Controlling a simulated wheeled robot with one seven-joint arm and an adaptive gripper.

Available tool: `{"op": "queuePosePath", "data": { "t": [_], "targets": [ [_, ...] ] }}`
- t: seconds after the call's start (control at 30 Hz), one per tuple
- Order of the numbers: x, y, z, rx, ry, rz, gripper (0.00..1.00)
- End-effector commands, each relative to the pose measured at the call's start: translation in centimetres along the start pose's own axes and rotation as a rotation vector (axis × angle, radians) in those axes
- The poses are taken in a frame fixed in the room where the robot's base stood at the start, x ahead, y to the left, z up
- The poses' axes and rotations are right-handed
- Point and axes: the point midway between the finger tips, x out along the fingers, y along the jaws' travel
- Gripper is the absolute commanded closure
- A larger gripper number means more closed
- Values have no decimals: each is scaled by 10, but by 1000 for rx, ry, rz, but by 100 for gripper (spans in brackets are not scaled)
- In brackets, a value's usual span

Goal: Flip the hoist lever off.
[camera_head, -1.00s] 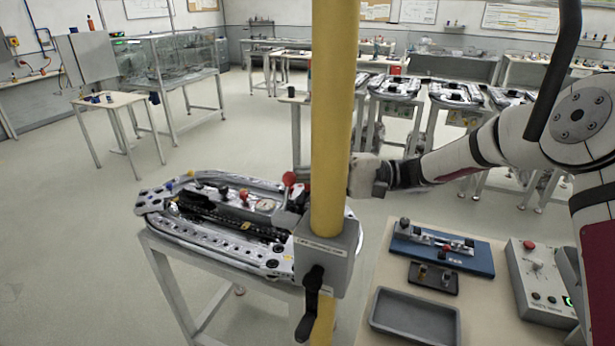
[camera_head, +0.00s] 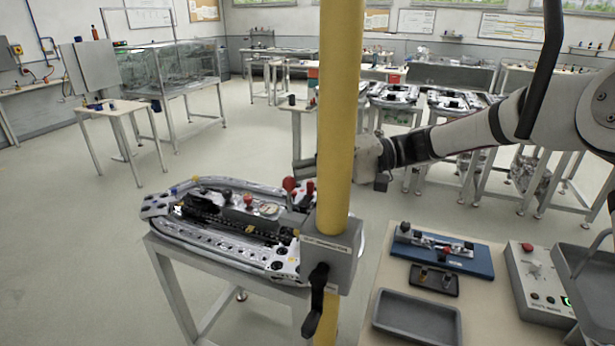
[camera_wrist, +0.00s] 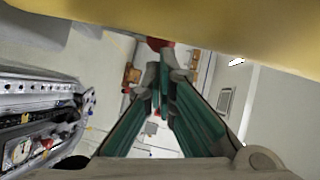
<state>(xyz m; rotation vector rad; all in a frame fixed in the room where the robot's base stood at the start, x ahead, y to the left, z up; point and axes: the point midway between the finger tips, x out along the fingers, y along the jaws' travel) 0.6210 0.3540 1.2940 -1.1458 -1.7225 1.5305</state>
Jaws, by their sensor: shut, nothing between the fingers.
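A yellow post (camera_head: 338,120) carries a grey box (camera_head: 333,255) with a label too small to read. A black lever (camera_head: 317,300) hangs down on the box's front. A red ball knob (camera_head: 290,184) stands just left of the post, above the track; I cannot tell which of the two is the hoist lever. My gripper (camera_wrist: 166,74) is shut and empty. In the head view it reaches left behind the post, which hides part of it; its tips (camera_head: 303,167) show slightly above the red knob. In the wrist view a red round shape (camera_wrist: 158,43) lies beyond the fingertips.
The ring track (camera_head: 215,232) lies on a stand left of the post. At right a bench holds a grey tray (camera_head: 417,318), a blue fixture (camera_head: 442,256) and a control box (camera_head: 540,285). The post crosses close in front of my wrist camera.

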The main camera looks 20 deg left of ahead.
Motion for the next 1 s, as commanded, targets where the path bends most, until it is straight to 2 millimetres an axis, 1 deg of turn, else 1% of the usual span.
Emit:
{"op": "queuePosePath", "data": {
  "t": [0.4,1.0],
  "targets": [
    [3,-8,6,9,1,-4,100],
    [4,-9,6,9,0,-5,100]
  ]
}}
